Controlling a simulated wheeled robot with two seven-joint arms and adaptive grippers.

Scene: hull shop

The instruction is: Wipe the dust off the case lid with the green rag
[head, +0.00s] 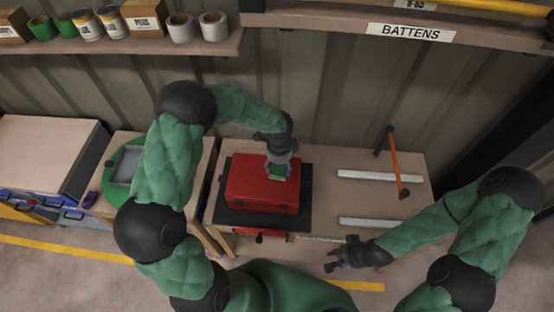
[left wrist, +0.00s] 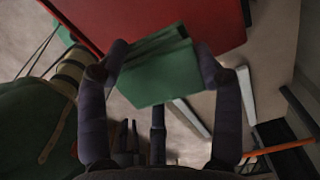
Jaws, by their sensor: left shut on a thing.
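The red case (head: 252,190) sits on a dark mat (head: 237,217) on the workbench. Its lid is shut. My left gripper (head: 281,163) is over the right part of the lid and is shut on the green rag (head: 278,173). In the left wrist view the folded green rag (left wrist: 158,72) is between the two fingers, with the red case (left wrist: 135,20) behind it. I cannot tell whether the rag touches the lid. Dust on the lid cannot be made out. My right gripper (head: 338,262) is empty, in front of the bench; its fingers look apart.
Two pale battens (head: 380,176) lie on the right of the bench, with an orange-handled tool (head: 396,165) near them. A grey tray (head: 126,165) on a green round base stands on the left bench. A shelf (head: 150,46) with cans and boxes runs along the back wall.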

